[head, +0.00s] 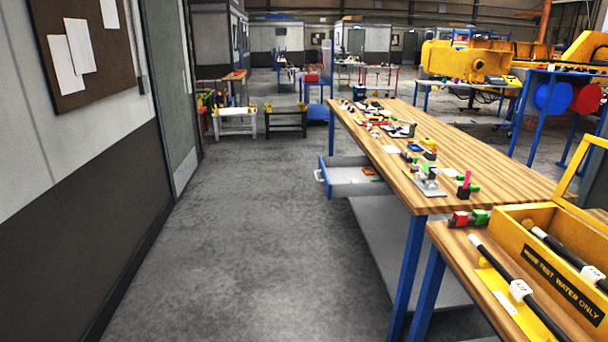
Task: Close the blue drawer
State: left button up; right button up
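The blue drawer (345,190) sticks out to the left from under the long wooden workbench (480,165), so it stands open. It has a blue front with a pale handle (319,176) on its outer face. Its inside is light grey and holds a small red-orange item (370,171) and something pale. The drawer is some way ahead of me, right of the middle of the head view. Neither of my grippers is in view.
A grey floor aisle (240,220) runs clear along the bench's left side. A wall with a pinboard (85,45) bounds it on the left. A nearer table with a yellow box (560,265) stands at the right. Small tables (235,122) stand farther down the aisle.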

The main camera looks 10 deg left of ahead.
aim_at(336, 172)
jog(key=i+j, duration=0.9)
jog(key=i, duration=0.15)
jog(key=i+j, duration=0.2)
jog(key=i, duration=0.35)
jog(key=i+j, duration=0.15)
jog(key=i, duration=0.45)
